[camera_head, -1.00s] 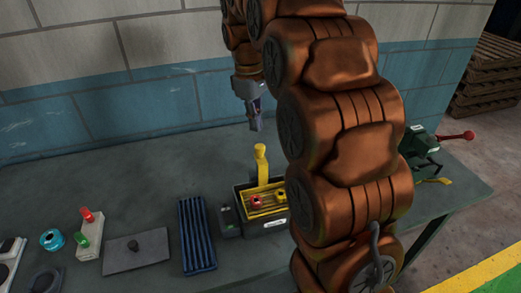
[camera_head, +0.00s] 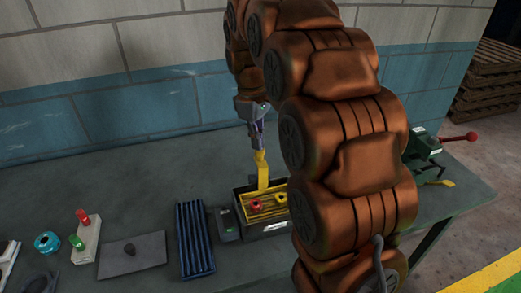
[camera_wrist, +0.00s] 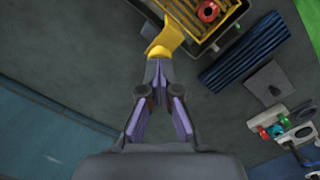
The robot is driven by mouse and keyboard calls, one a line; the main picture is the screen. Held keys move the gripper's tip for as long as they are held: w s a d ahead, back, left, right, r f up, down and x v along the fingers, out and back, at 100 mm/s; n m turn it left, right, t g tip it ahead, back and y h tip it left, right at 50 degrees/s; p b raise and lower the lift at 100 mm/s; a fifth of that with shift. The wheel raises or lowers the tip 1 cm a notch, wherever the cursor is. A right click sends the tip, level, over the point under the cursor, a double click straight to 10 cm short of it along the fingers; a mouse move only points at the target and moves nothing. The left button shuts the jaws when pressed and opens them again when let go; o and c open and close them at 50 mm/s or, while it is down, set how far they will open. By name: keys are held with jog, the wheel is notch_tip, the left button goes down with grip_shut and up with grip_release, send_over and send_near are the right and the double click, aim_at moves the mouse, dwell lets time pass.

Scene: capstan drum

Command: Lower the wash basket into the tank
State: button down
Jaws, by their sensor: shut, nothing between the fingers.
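The yellow slatted wash basket (camera_head: 247,212) sits inside the dark tank (camera_head: 283,228), its slats near rim level. How deep it sits is hard to tell. A red ring-like part (camera_head: 256,205) and a yellow part (camera_head: 281,198) lie in it. Its upright yellow handle (camera_head: 263,175) rises at the back. My gripper (camera_head: 257,146) is shut and empty, its tips at the top of the handle; contact is unclear. In the wrist view my gripper (camera_wrist: 158,66) points at the handle (camera_wrist: 167,38), with the basket (camera_wrist: 190,14) beyond.
A blue ribbed tray (camera_head: 194,240) lies left of the tank, with a small dark box (camera_head: 227,225) between. Farther left are a grey plate (camera_head: 131,254), a block with red and green knobs (camera_head: 87,240) and a teal ring (camera_head: 47,242). A green machine (camera_head: 423,150) stands at right.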

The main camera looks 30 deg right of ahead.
aim_at(258, 154)
notch_tip(258, 154, down, 5)
jog(key=shift+b, duration=1)
jog(key=shift+r, duration=0.25)
jog(key=w, duration=0.1)
jog(key=w+a+r+p, duration=0.1)
jog(key=shift+w+a, duration=0.25)
jog(key=shift+w, duration=0.1)
notch_tip(258, 154, up, 8)
jog(key=shift+w+a+f, duration=0.2)
jog(key=shift+w+f, duration=0.05)
jog(key=shift+w, duration=0.05)
jog(key=shift+s, duration=0.1)
jog(key=s+a+f+m, duration=0.2)
jog(key=s+f, duration=0.2)
jog(key=s, duration=0.6)
jog(key=s+a+f+m, duration=0.2)
jog(key=s+a+f, duration=0.1)
jog(key=s, duration=0.8)
jog(key=s+a+f+m, duration=0.2)
jog(key=s+f, duration=0.4)
jog(key=s, duration=0.5)
jog(key=shift+s+a+g+y, duration=0.2)
jog(key=shift+a+g+y, duration=0.15)
jog(key=shift+a, duration=0.2)
